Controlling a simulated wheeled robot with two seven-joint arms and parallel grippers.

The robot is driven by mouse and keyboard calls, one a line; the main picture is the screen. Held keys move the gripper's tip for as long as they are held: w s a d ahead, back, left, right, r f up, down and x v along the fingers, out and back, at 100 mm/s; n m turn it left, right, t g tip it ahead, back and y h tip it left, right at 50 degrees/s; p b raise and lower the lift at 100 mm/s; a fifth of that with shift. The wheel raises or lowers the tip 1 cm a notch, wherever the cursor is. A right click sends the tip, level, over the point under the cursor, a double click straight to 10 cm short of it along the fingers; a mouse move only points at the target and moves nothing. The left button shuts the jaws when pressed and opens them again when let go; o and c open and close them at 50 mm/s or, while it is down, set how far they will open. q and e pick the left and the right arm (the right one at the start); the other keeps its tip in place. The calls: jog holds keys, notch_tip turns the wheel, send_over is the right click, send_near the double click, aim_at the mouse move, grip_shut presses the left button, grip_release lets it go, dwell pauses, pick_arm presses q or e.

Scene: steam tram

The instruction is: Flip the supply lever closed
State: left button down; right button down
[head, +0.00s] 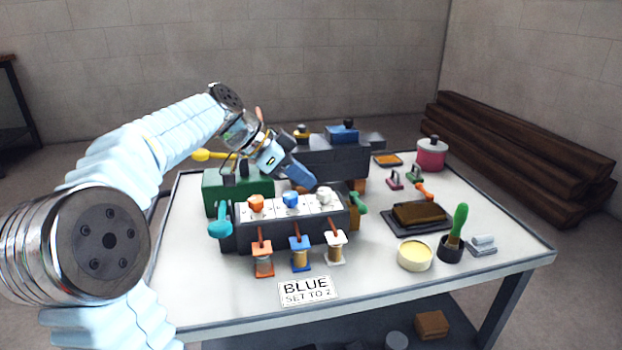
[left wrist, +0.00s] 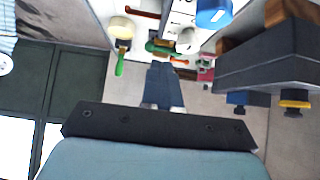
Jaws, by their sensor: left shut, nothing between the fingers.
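My left gripper (head: 307,181) is shut and empty, hanging above the back edge of the panel box (head: 340,228). The box's white top carries orange, blue (head: 291,199) and white knobs. A teal handle (head: 219,220) stands at its left end and a green handle (head: 358,203) at its right end. No label shows which one is the supply lever. In the left wrist view the closed fingers (left wrist: 164,82) point toward the green handle (left wrist: 158,47), with the blue knob (left wrist: 213,15) and white knob (left wrist: 187,40) beyond. Contact cannot be judged. My right gripper is out of view.
A green box (head: 222,190) with a yellow-ended rod (head: 201,155) stands at the left. A dark block (head: 335,162) stands behind the panel. A card (head: 308,291) reads "BLUE SET TO 2". A cream pot (head: 415,255) and green-handled brush (head: 458,222) stand at the right.

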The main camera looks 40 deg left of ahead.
aim_at(358, 205)
pick_arm(q)
jog(key=x, duration=0.7)
jog(key=shift+w+d+f+b, duration=0.1)
jog(key=shift+f+b, duration=0.15)
jog(key=shift+b, duration=0.05)
jog(key=shift+w+d+f, duration=0.15)
jog(key=shift+w+d, duration=0.65)
jog(key=shift+w, duration=0.2)
jog(key=shift+w+d+f, duration=0.15)
jog(key=shift+w+d, duration=0.35)
jog(key=shift+w, duration=0.05)
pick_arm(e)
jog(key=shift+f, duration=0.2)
